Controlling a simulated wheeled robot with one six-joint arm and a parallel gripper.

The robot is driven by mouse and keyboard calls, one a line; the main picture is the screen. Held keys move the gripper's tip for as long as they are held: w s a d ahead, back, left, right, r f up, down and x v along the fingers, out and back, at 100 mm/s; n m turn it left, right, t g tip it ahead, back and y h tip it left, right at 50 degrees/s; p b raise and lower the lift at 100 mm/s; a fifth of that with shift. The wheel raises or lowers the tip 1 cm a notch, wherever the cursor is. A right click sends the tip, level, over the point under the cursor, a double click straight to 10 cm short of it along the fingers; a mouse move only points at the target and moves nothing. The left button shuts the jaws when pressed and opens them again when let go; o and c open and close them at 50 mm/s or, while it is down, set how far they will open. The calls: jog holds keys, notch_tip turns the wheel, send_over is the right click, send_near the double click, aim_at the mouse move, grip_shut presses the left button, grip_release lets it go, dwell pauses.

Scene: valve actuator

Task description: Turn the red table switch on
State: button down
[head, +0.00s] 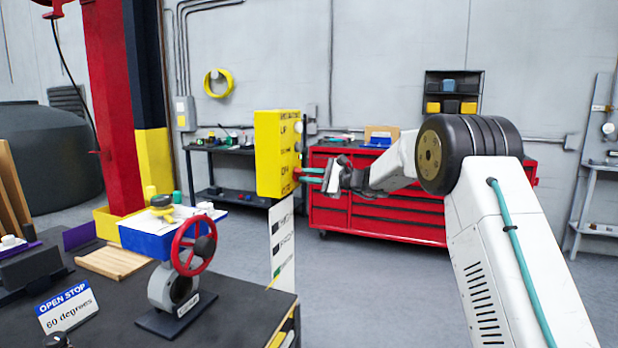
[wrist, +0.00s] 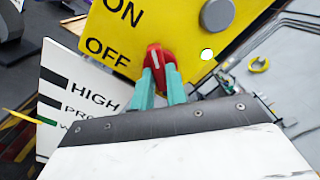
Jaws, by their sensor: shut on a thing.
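The red switch (wrist: 155,53) is a knob with a white line on the yellow panel (wrist: 180,18), right of the printed words ON and OFF. The wrist view does not make clear which word the line points to. In the head view my gripper (head: 310,175) reaches the box's right face from the right; the switch is mostly hidden there.
A grey knob (wrist: 217,15) sits beside the switch on the panel. A white HIGH sign (head: 283,243) stands below the box. A red tool chest (head: 345,215) is behind my arm.

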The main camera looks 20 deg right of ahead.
jog(key=shift+f, duration=0.1)
dwell(0.4)
jog(key=c, duration=1.4)
grip_release()
jog(key=shift+d, duration=0.15)
jog(key=v, duration=0.7)
jog(key=shift+s+d, duration=0.2)
jog(key=shift+s, duration=0.05)
